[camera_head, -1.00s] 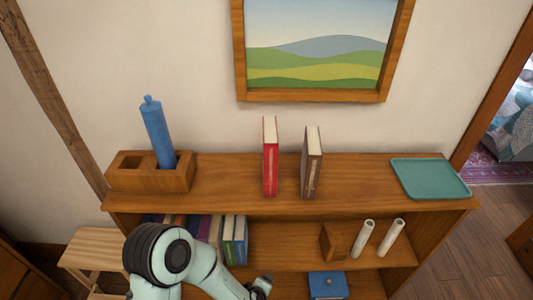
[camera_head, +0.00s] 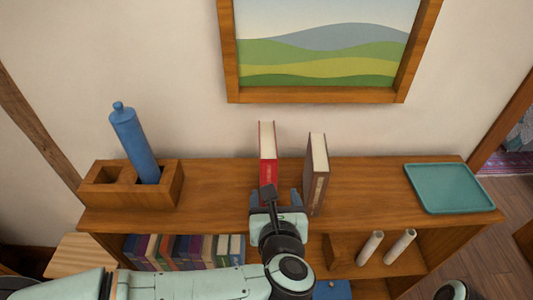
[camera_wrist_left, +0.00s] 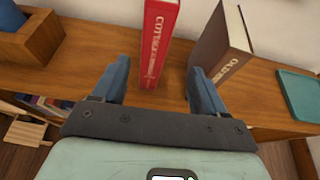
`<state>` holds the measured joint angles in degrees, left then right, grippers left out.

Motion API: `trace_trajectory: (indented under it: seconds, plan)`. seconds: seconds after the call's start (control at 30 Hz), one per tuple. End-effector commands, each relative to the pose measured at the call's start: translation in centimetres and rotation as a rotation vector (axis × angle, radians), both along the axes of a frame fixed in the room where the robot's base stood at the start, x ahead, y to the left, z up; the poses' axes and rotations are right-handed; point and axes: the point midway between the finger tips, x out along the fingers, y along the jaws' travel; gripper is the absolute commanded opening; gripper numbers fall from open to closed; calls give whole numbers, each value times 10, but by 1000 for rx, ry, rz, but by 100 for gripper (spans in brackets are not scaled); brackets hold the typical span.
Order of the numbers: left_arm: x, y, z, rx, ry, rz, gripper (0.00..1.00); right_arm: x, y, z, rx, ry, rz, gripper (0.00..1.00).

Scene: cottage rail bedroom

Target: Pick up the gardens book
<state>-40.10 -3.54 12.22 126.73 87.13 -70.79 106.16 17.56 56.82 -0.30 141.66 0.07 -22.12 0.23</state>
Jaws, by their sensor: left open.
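A red book (camera_head: 268,152) stands upright on the shelf top; its spine in the left wrist view (camera_wrist_left: 157,45) begins with "COTT", the rest hard to read. A brown book (camera_head: 316,175) stands to its right; its spine in the wrist view (camera_wrist_left: 222,50) shows "OLD". The word "gardens" is not readable on either. My left gripper (camera_head: 276,198) is open and empty at the shelf's front, pointing at the red book. In the wrist view its fingers (camera_wrist_left: 158,82) spread either side of the red spine, which stands just beyond them. My right gripper is out of view.
A wooden holder (camera_head: 105,193) with a blue bottle (camera_head: 134,140) stands at the left of the shelf top (camera_head: 220,185). A teal tray (camera_head: 450,188) lies at the right. Several books (camera_head: 190,250) and two white rolls (camera_head: 385,247) are on the lower shelf. A framed picture hangs above.

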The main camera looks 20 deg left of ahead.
Motion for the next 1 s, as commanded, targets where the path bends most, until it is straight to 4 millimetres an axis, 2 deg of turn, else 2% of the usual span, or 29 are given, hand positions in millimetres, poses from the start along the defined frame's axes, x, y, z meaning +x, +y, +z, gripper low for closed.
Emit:
trace_trajectory:
  seconds: [0.17,0.43,0.73,1.0]
  plan:
    - [16,6,-7,-1,2,4,72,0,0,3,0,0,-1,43]
    - [60,20,-26,0,2,3,72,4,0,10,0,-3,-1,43]
    - [80,30,-38,2,2,3,72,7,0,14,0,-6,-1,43]
    - [110,43,-55,0,0,1,72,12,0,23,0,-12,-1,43]
